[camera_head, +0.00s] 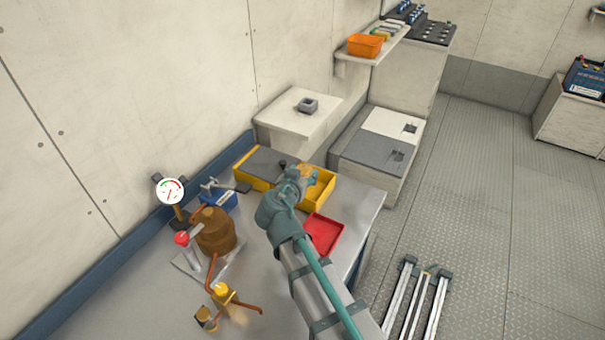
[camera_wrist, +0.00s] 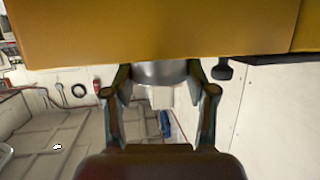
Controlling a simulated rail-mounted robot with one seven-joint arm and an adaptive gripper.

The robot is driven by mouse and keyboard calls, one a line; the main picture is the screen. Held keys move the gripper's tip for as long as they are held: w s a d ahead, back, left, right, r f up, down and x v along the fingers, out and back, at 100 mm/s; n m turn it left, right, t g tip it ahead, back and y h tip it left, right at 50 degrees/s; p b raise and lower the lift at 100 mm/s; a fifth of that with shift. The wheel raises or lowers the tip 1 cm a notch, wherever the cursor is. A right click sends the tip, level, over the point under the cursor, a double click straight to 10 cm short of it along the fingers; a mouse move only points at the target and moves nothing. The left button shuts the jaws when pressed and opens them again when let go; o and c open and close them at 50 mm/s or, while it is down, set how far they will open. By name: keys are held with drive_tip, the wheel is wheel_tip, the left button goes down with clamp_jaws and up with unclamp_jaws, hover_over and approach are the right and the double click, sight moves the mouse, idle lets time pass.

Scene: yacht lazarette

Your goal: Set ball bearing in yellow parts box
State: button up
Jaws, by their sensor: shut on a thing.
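The yellow parts box (camera_head: 328,193) stands on the grey workbench, with a dark grey panel on its left part and an open section on its right. My gripper (camera_head: 305,171) is over the box near that open section; the arm hides part of it. In the wrist view the yellow box (camera_wrist: 160,32) fills the top. There my gripper (camera_wrist: 160,88) has a finger on each side of a round grey metal piece, the ball bearing (camera_wrist: 158,73), and is shut on it. The bearing's upper edge is hidden by the yellow wall.
A red tray (camera_head: 323,233) lies beside the box, under my arm. A brown pot-like fitting with copper pipes (camera_head: 215,232), a gauge (camera_head: 169,191) and a blue vise-like tool (camera_head: 218,196) stand to the left. A white cabinet (camera_head: 298,122) stands behind the bench.

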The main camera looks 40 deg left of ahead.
drive_tip(key=shift+f+b, duration=0.6)
drive_tip(key=shift+b, duration=0.25)
drive_tip(key=o, duration=1.5)
drive_tip(key=shift+o, duration=0.2)
drive_tip(key=shift+r, duration=0.2)
drive_tip(key=r+p, duration=0.1)
drive_tip(key=p, duration=0.2)
drive_tip(key=shift+r, duration=0.3)
drive_tip(key=b+v, duration=0.3)
drive_tip(key=v, duration=0.8)
drive_tip(key=shift+s, duration=0.45)
drive_tip(key=shift+d+f, duration=0.1)
drive_tip(key=shift+d, duration=0.05)
